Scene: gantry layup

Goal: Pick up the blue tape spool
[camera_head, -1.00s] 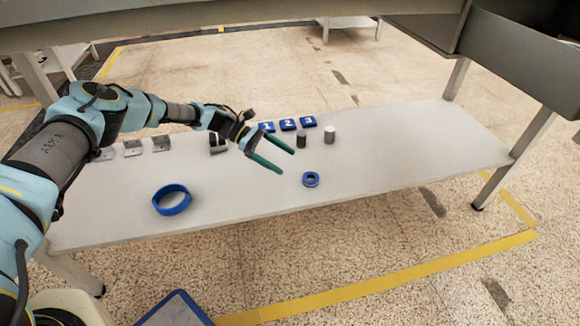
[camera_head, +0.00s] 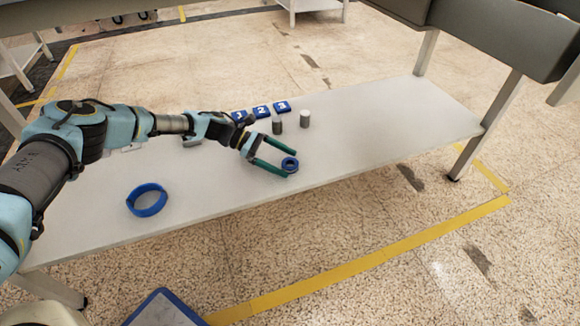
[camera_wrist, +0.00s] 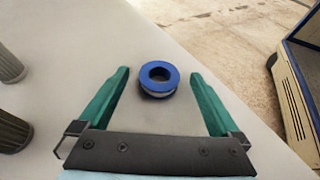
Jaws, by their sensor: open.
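The blue tape spool (camera_head: 290,164) is a small ring with a dark hole, lying flat on the white table (camera_head: 370,130) near its front edge. In the wrist view the spool (camera_wrist: 158,78) sits between the tips of my gripper's green fingers (camera_wrist: 160,85), with a clear gap on each side. In the head view my gripper (camera_head: 281,162) is open, with its fingertips at the spool. No contact between finger and spool shows. I cannot tell the exact height of the fingers above the table.
Two grey cylinders (camera_head: 304,119) (camera_head: 277,126) stand behind the spool. Blue numbered blocks (camera_head: 262,111) sit at the back edge. The table's right side is clear. Grey beams hang overhead.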

